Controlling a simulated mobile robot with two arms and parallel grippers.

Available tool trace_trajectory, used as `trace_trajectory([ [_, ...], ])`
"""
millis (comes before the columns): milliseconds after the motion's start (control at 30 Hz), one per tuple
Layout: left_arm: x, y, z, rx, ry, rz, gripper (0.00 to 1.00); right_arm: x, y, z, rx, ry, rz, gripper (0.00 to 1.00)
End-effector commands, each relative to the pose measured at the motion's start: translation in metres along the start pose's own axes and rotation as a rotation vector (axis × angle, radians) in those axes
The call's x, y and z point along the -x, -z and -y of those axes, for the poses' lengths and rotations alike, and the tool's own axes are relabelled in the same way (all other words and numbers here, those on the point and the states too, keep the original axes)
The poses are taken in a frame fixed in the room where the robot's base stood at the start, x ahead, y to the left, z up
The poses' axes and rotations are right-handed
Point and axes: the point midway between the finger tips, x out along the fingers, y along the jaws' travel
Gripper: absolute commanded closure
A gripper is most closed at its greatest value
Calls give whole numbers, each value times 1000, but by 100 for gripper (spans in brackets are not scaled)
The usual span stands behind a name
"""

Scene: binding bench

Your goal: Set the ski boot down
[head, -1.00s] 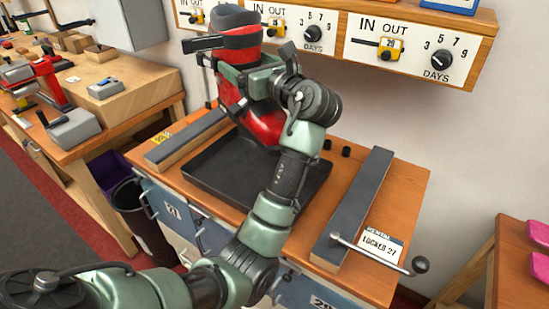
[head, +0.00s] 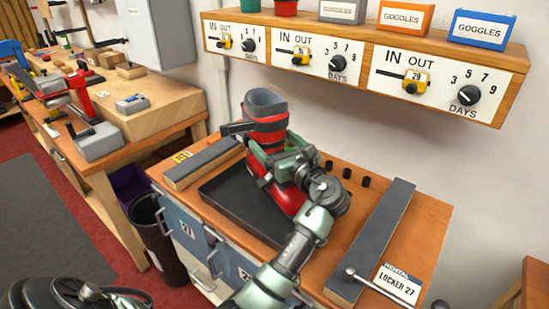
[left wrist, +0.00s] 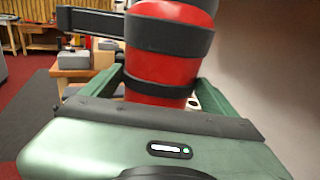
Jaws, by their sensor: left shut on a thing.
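The red ski boot (head: 268,136), with black straps and a grey cuff, stands roughly upright over the black tray (head: 228,196) on the wooden bench. My left gripper (head: 272,163) is shut around the boot's shaft. In the left wrist view, the boot's red shaft (left wrist: 162,75) fills the space between the green jaws (left wrist: 160,90). The boot's sole is hidden by my arm and the tray's rim, so I cannot tell whether it touches the tray. My right gripper is not in view.
Grey padded rails lie left (head: 203,163) and right (head: 372,240) of the tray. Several small black pegs (head: 347,173) stand behind it. A lever with a knob and a Locker 27 card (head: 398,284) are at the right. A shelf with dials (head: 365,65) hangs above.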

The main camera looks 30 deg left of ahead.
Motion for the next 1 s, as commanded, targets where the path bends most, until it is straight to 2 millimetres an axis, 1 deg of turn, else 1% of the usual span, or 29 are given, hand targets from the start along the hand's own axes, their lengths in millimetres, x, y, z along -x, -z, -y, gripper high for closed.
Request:
trace_trajectory([
  [67,0,-1,0,3,1,10,84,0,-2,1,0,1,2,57],
  [167,0,6,0,2,0,9,84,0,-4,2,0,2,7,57],
  [300,0,26,0,-1,0,7,84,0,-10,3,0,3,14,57],
  [433,0,40,0,1,0,8,84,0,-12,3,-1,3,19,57],
  [533,0,44,0,3,0,9,84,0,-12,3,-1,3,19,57],
  [800,0,44,0,3,0,8,84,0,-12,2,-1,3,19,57],
  [833,0,48,0,0,0,1,6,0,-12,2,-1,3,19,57],
  [867,0,48,0,0,0,0,0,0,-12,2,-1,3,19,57],
  [1000,0,48,0,0,0,0,0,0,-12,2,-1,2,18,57],
])
